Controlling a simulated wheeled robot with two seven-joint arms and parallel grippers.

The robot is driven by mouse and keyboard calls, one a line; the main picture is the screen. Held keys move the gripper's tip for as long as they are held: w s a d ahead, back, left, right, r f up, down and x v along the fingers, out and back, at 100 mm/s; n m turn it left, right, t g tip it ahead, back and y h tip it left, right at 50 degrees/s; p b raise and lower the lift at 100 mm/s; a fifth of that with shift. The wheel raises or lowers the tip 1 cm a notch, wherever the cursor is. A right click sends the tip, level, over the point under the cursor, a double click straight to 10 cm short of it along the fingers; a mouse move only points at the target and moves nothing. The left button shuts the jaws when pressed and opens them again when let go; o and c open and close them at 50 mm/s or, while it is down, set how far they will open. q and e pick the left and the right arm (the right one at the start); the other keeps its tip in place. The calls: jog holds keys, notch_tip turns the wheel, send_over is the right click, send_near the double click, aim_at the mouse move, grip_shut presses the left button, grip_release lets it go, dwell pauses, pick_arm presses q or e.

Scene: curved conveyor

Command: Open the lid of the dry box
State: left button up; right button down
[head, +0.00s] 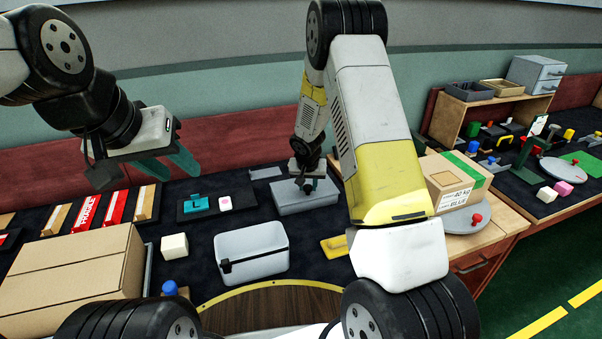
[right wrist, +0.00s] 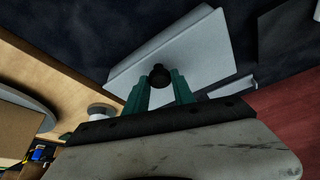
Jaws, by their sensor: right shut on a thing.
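A light grey box (head: 252,262) with a black latch on its front stands at the middle front of the dark table; its top looks open, though I cannot be sure. Behind it is a flat grey lid-like piece (head: 318,199). My right gripper (head: 305,186) is over that piece, shut on its black knob. The right wrist view shows the knob (right wrist: 159,77) between the green fingers, with the grey plate (right wrist: 195,55) around it. I cannot tell whether the plate rests on the table or something under it. My left gripper (head: 178,172) is open and empty, above the table at the left.
A cardboard box (head: 75,270) stands at front left, with a white cube (head: 174,246) beside it. A teal-handled piece (head: 196,203) and a yellow-handled piece (head: 335,245) lie near the grey box. A carton (head: 452,182) stands at right, near a round grey plate (head: 462,221).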

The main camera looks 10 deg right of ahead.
jog(key=shift+r, duration=0.1)
dwell(0.3)
jog(key=shift+w+a+r+g, duration=0.1)
jog(key=shift+w+r+g, duration=0.45)
jog(key=shift+r+g, duration=0.25)
jog(key=w+a+r, duration=0.2)
jog(key=w, duration=0.6)
jog(key=w+a+r+g, duration=0.1)
jog(key=w+a, duration=0.1)
jog(key=w, duration=0.6)
jog(key=shift+r, duration=0.4)
jog(key=shift+w, duration=0.2)
jog(key=c, duration=1.1)
grip_release()
jog(key=shift+w+a+f, duration=0.1)
jog(key=shift+a, duration=0.05)
jog(key=shift+d+r, duration=0.2)
jog(key=shift+d, duration=0.25)
